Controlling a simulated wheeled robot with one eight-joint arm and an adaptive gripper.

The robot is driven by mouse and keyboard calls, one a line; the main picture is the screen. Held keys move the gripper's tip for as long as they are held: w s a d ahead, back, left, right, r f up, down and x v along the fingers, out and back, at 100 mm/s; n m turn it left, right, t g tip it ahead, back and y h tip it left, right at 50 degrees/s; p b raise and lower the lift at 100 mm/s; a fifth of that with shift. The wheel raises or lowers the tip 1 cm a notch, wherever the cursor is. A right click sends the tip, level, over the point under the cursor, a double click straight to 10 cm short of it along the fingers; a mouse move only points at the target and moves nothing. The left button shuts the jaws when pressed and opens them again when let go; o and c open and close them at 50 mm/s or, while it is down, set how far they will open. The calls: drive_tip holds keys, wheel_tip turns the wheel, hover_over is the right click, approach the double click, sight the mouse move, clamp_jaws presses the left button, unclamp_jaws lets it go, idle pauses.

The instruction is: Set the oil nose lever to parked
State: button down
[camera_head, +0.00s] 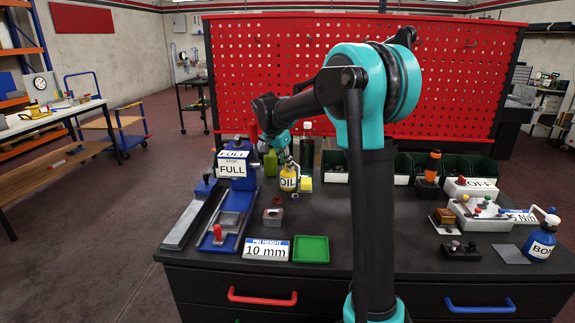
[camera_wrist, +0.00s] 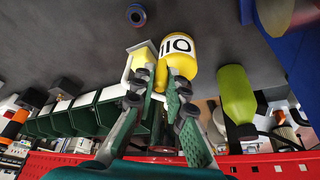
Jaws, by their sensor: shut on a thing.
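The yellow oil bottle (camera_head: 288,184) with its white OIL label stands on the dark table. It also shows, upside down, in the wrist view (camera_wrist: 181,46). My gripper (camera_wrist: 158,78) is at the top of the bottle, its fingers on either side of a yellow part (camera_wrist: 160,76), and it is shut on that part. I take this to be the nose lever, but its shape and position are largely hidden by the fingers. In the head view my gripper is small and partly hidden behind the bottle's top.
A yellow-and-white block (camera_wrist: 142,54) stands close beside the bottle. An olive-green bottle (camera_wrist: 236,94) is on the other side. Green bins (camera_wrist: 84,114) line the back before the red pegboard (camera_head: 270,75). A blue vise-like device (camera_head: 236,185) stands left; a small ring (camera_wrist: 136,15) lies on the table.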

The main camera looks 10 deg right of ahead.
drive_tip(key=c, duration=1.5)
unclamp_jaws()
drive_tip(key=shift+c, duration=0.2)
wheel_tip(320, 180, up, 10)
drive_tip(key=shift+c, duration=0.4)
